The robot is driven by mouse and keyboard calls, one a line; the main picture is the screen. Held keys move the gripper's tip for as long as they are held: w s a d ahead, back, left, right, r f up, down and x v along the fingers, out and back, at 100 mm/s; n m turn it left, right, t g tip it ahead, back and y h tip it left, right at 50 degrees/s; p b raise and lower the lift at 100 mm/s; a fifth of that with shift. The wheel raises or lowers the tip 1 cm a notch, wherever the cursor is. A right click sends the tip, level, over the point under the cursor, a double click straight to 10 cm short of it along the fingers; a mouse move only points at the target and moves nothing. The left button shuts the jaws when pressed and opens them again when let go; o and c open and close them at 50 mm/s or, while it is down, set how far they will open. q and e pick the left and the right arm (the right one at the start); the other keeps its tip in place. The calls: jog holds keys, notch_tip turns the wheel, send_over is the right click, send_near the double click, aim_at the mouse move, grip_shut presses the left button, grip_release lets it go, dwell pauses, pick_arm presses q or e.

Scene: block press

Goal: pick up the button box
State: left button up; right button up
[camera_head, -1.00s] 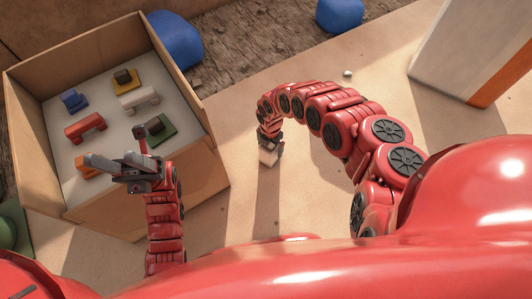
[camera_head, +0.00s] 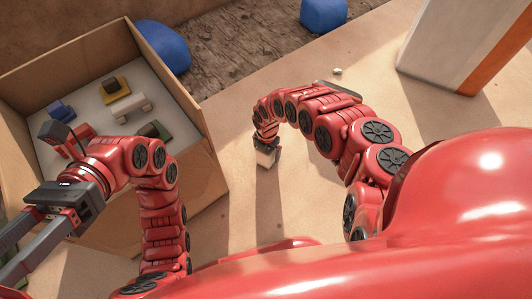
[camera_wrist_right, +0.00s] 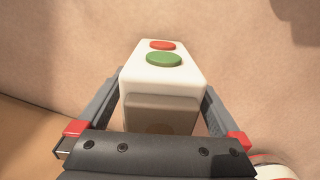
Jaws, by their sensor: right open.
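The button box (camera_wrist_right: 182,78) is white with a green and a red button on top and a greyish end facing the right wrist camera. It lies between the fingers of my right gripper (camera_wrist_right: 161,90), which is open around it.
A cardboard box (camera_head: 185,190) at the left holds several coloured blocks, including a white one (camera_head: 130,107), and my left arm partly covers it. Blue lumps (camera_head: 163,46) lie behind. A white and orange block (camera_head: 445,50) stands at upper right. Board around the button box is clear.

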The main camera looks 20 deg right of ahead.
grip_shut()
dwell(0.3)
